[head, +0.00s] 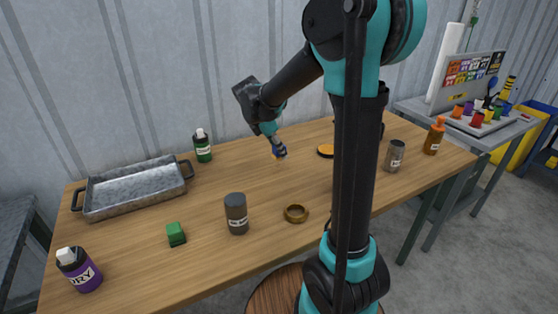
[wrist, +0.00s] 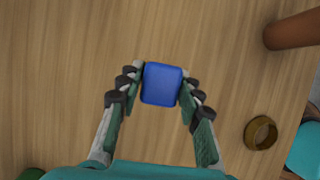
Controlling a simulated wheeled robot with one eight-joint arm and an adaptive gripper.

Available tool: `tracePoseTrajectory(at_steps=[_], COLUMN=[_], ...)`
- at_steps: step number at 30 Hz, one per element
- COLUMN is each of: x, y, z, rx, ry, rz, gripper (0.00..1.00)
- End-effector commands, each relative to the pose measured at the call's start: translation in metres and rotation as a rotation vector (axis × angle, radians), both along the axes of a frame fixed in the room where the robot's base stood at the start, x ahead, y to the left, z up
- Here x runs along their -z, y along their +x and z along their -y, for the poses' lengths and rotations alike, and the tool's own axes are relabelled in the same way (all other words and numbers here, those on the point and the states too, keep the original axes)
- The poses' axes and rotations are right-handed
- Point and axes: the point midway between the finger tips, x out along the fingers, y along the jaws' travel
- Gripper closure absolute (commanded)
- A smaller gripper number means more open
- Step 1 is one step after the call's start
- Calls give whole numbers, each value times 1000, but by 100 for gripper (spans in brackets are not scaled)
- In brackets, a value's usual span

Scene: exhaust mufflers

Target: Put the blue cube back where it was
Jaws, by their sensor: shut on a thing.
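The blue cube (wrist: 161,84) is between the two fingers of my gripper (wrist: 161,87) in the wrist view, with a finger pressed on each side. In the head view my gripper (head: 277,147) reaches down over the middle of the wooden table (head: 240,180). The blue cube (head: 279,152) shows there only as a small blue patch at the fingertips. I cannot tell whether its underside touches the table.
A metal tray (head: 133,190) and a green bottle (head: 202,146) stand to the left. A green cube (head: 176,234), a grey can (head: 236,214), a brass ring (head: 295,213) and a purple bottle (head: 78,270) are nearer the front. A silver can (head: 395,155) and an orange bottle (head: 434,136) stand right.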

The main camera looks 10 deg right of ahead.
Motion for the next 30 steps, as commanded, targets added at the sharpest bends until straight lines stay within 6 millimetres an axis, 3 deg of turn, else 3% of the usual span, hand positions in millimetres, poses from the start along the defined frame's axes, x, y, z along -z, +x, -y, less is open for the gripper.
tracePoseTrajectory(at_steps=[12, 24, 25, 30], x=[42, 46, 46, 45], y=[0, 0, 0, 0], z=[0, 0, 0, 0], rx=[0, 0, 0, 0], ry=[0, 0, 0, 0], rz=[0, 0, 0, 0], gripper=[92, 92, 61, 44])
